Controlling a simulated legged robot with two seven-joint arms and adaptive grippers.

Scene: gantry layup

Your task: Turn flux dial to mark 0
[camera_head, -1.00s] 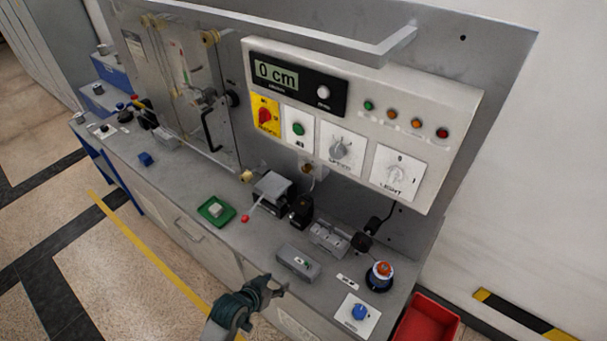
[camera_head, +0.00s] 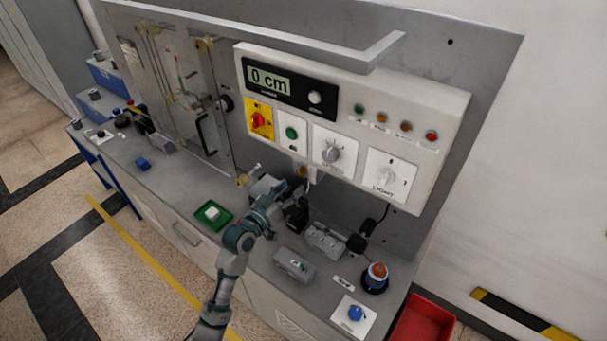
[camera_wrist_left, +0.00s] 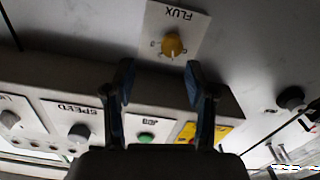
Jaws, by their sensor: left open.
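The flux dial (camera_wrist_left: 172,45) is a yellow knob on a white plate labelled FLUX, upside down in the left wrist view. Its small marks are too blurred to read surely. In the head view, a small yellowish knob below the control panel, apparently this dial (camera_head: 302,171), is partly covered by my left gripper (camera_head: 288,191). The left gripper also shows in the left wrist view (camera_wrist_left: 159,80). Its two fingers are spread apart and empty, with the dial beyond the tips and not between them. My right gripper is not in view.
The control panel (camera_head: 455,105) with display, buttons and the speed and light dials juts out above the flux dial. A green tray (camera_head: 201,219), a grey box (camera_head: 294,264) and a red-topped button (camera_head: 377,272) are on the bench. A red bin (camera_head: 425,322) stands at the right.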

